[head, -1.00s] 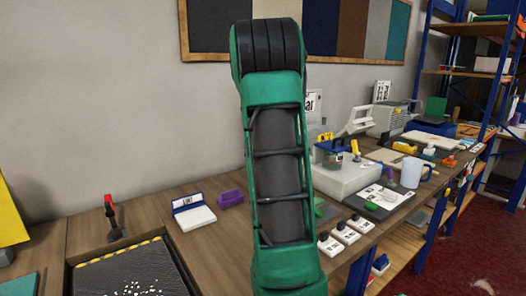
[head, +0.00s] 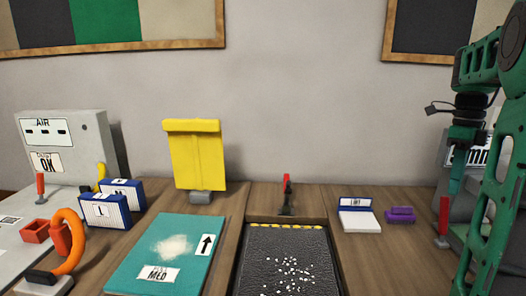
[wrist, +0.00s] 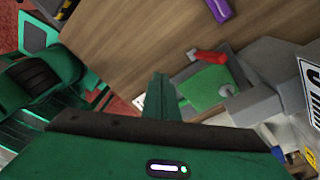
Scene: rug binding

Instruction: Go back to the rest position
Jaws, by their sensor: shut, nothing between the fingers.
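My gripper (head: 456,186) hangs at the right of the head view, pointing down, with my green arm bent above and beside it. It is shut and empty. In the wrist view its fingers (wrist: 160,98) are together, with the wooden bench top (wrist: 130,45) beyond them. A grey device with a green plate (wrist: 207,86) and a red lever (wrist: 208,57) lies just past the fingertips in that view. I cannot tell how far above it the fingers are.
A black tray with white bits (head: 285,262), a teal board (head: 165,256), a yellow panel (head: 194,155), a white-and-blue box (head: 359,217) and a purple block (head: 400,215) stand on the bench. A grey air unit (head: 70,145) is at left.

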